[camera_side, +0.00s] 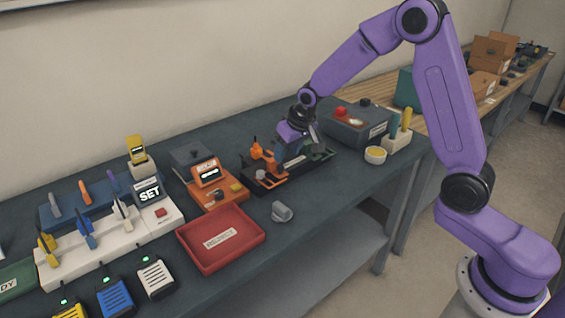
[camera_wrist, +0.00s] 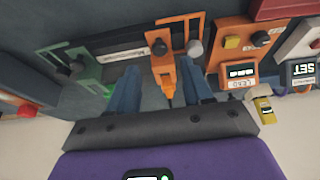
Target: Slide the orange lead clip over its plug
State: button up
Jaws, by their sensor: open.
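My gripper (camera_wrist: 160,84) is open, its two blue fingers apart on either side of an orange clip-like piece (camera_wrist: 166,72) in the wrist view. I cannot tell whether either finger touches it. Orange parts (camera_side: 268,155) also show in the side view, on a dark board beside my gripper (camera_side: 283,148). An orange bracket (camera_wrist: 181,20) stands by the orange piece, with a dark knob and a grey knob (camera_wrist: 195,48) beside it. I cannot make out the plug for certain or whether the clip is over it.
A green bracket (camera_wrist: 85,42) stands left of my fingers in the wrist view. An orange tester box (camera_side: 208,175), a red tray (camera_side: 220,238) and a grey piece (camera_side: 282,212) lie left and in front. A grey box (camera_side: 355,125) with a red knob stands right.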

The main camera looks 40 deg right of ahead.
aim_at(281, 166)
jog(key=shift+x, duration=2.95)
jog(key=shift+r, duration=0.1)
grip_shut()
